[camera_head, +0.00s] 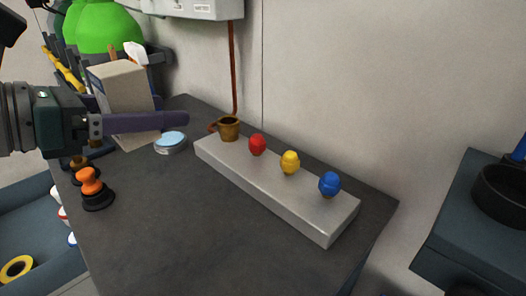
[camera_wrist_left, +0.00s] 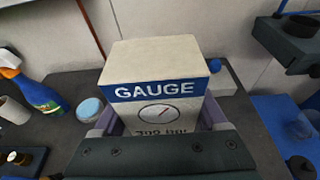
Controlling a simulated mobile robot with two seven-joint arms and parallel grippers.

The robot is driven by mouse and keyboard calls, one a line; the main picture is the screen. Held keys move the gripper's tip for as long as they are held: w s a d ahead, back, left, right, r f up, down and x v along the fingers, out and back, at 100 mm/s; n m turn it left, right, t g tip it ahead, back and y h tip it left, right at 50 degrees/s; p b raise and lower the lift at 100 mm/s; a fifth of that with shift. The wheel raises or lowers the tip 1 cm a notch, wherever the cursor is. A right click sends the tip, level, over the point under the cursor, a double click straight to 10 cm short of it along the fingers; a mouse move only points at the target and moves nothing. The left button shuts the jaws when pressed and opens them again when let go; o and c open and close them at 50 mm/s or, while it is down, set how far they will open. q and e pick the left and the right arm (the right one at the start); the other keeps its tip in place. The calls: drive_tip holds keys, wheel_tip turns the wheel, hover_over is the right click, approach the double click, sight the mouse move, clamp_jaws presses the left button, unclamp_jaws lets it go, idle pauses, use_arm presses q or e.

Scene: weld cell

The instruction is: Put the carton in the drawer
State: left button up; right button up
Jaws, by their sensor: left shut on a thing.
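The carton (camera_head: 118,88) is a beige box, held above the left part of the dark bench. In the left wrist view the carton (camera_wrist_left: 160,62) shows a blue band reading GAUGE and a dial picture. My left gripper (camera_head: 160,110) is shut on it, with one purple finger on the near side and the other mostly hidden behind the box. An open blue-grey compartment (camera_head: 25,222) lies low at the left, beside the bench; it may be the drawer, but I cannot tell for certain. My right gripper is not in view.
On the bench (camera_head: 180,240) stand a light-blue-topped tin (camera_head: 171,142), a brass mug (camera_head: 229,127), an orange-and-black knobbed object (camera_head: 92,187) and a grey bar (camera_head: 285,190) with red, yellow and blue knobs. A yellow roll (camera_head: 16,269) lies at lower left. The bench's front middle is clear.

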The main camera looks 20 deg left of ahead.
use_arm(q)
drive_tip(key=b, duration=0.6)
hover_over(180, 222)
wheel_tip(180, 222, down, 13)
drive_tip(key=shift+f, duration=0.15)
drive_tip(key=shift+f+b, duration=1.35)
drive_tip(key=shift+f, duration=0.9)
drive_tip(key=shift+f, duration=0.15)
drive_tip(key=o, duration=1.4)
drive_tip(key=shift+o, duration=0.2)
